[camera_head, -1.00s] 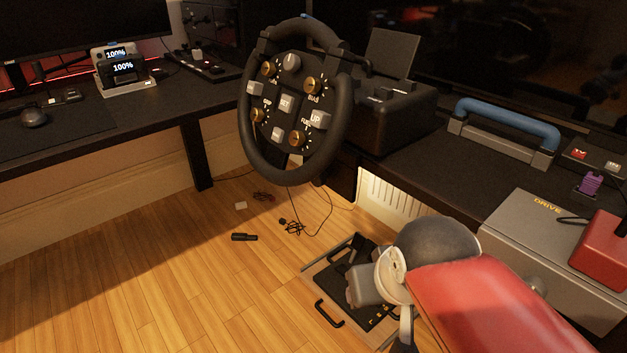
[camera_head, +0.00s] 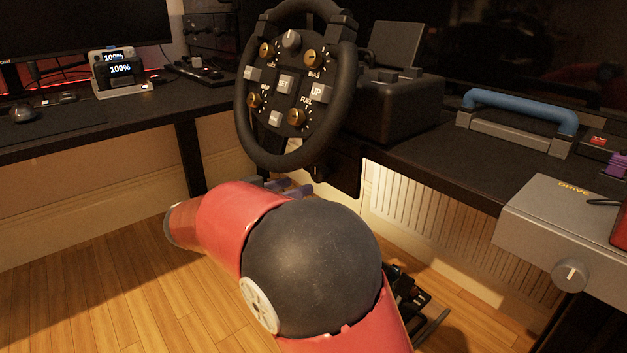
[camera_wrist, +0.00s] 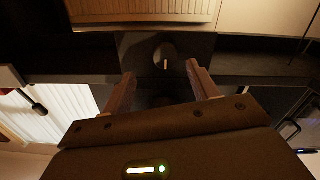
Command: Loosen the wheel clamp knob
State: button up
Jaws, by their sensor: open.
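The wheel clamp knob (camera_wrist: 158,55) looks like a dark round knob with a short pale-orange mark, on a dark panel in the wrist view. The head view does not show it. My gripper (camera_wrist: 160,72) is open, with its two brownish fingers to the left and right of the knob in the picture. I cannot tell how far the fingertips are from it, and nothing is between them. In the head view my gripper (camera_head: 289,188) is just below the black steering wheel (camera_head: 348,95), partly hidden by my red and black arm.
The black desk (camera_head: 440,165) with its wheel base (camera_head: 395,105) is above and right of my gripper. A grey DRIVE box (camera_head: 540,215) with its own knob (camera_head: 570,275) is at the right. A blue handle (camera_head: 520,108) is on the desk. Wooden floor lies below.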

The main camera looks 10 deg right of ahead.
aim_at(315, 174)
jog(key=x, duration=0.3)
jog(key=w+x, duration=0.1)
jog(key=x, duration=0.3)
jog(key=shift+a+r, duration=0.15)
jog(key=shift+r, duration=0.05)
jog(key=shift+c, duration=0.2)
jog(key=c, duration=0.9)
